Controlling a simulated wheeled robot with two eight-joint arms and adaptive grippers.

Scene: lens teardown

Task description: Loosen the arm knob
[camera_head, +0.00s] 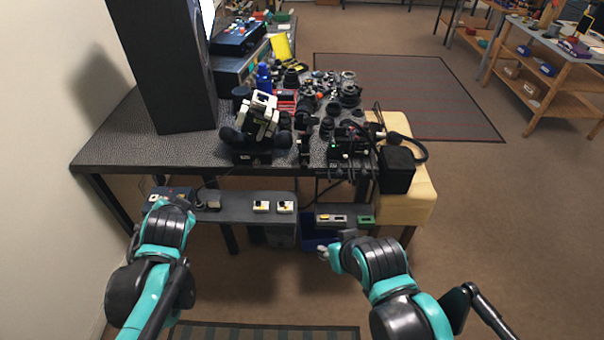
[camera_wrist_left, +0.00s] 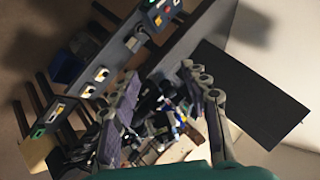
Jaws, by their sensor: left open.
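A black stand with a white upper part (camera_head: 262,112) stands on the dark worktable, left of the cluttered parts. Dark round knobs (camera_head: 230,136) show on its sides; I cannot tell for sure which one is the arm knob. My left arm ends low in front of the table's left part, well short of the stand. In the left wrist view my left gripper (camera_wrist_left: 160,76) has its two fingers spread apart with nothing between them. My right gripper (camera_head: 324,253) is low in front of the table, right of the stand and apart from it; its fingers are too small to read.
A tall black panel (camera_head: 164,65) stands at the table's left. Lens parts (camera_head: 330,98) and cables crowd the table's right side. A grey shelf (camera_head: 238,207) with switches runs below the front edge. A yellow block (camera_head: 415,190) stands at the right.

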